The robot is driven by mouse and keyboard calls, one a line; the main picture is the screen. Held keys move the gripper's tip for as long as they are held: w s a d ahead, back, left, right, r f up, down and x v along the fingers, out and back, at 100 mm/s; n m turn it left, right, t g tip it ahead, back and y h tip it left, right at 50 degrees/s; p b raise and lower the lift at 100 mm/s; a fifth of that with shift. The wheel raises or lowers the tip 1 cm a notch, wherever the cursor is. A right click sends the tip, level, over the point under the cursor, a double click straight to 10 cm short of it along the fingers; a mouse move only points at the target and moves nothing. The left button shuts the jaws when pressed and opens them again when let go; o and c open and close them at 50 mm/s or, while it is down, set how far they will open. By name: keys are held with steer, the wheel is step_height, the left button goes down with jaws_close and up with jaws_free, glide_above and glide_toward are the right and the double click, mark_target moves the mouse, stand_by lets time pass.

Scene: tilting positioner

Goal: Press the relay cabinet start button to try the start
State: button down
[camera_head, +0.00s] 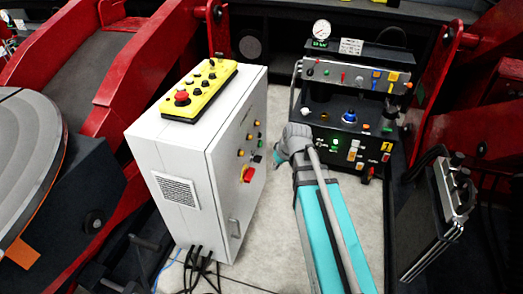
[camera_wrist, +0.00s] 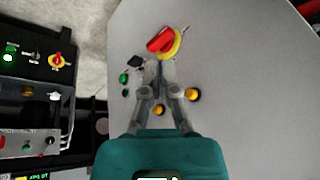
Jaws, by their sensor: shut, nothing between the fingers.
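The relay cabinet (camera_head: 185,150) is a pale grey box, and its door carries several coloured buttons and a red-and-yellow rotary switch (camera_head: 248,174). In the wrist view the door (camera_wrist: 235,60) fills the right side. The rotary switch (camera_wrist: 163,42) lies just beyond my fingertips. Two small green buttons (camera_wrist: 124,78) sit left of my fingers; no label is readable to tell which is start. An amber button (camera_wrist: 192,94) is at right, another (camera_wrist: 158,108) shows between my fingers. My gripper (camera_wrist: 160,68) is shut and empty in front of the door; contact cannot be told.
A yellow control box (camera_head: 203,88) with a red mushroom button lies on the cabinet top. A black panel unit (camera_head: 345,115) with a gauge stands right of the cabinet, near my arm. Red machine frames flank both sides. Cables lie at the cabinet's foot. Pale floor separates cabinet and panel.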

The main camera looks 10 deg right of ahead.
steer(key=w+d+f+n+t+y+b, duration=0.25)
steer(key=w+f+n+t+b, duration=0.2)
steer(key=w+f+b, duration=0.85)
steer(key=n+t+b, duration=0.1)
steer(key=t+b, duration=0.4)
steer(key=b, duration=1.1)
glide_toward(261, 144)
steer(key=w+d+f, duration=0.3)
steer(key=d+f, duration=0.1)
steer(key=d, duration=0.2)
steer(key=shift+w+d+f+t+b, duration=0.15)
steer(key=shift+w+d+t+b, duration=0.1)
steer(key=shift+d+t+b, duration=0.15)
steer(key=shift+w+d+f+t+b, duration=0.15)
steer(key=shift+w+d+b, duration=0.1)
steer(key=shift+d, duration=0.25)
steer(key=shift+a+r, duration=0.1)
steer(key=shift+a, duration=0.05)
steer(key=w+a, duration=0.3)
steer(key=a, duration=0.4)
steer(key=shift+w+a, duration=0.35)
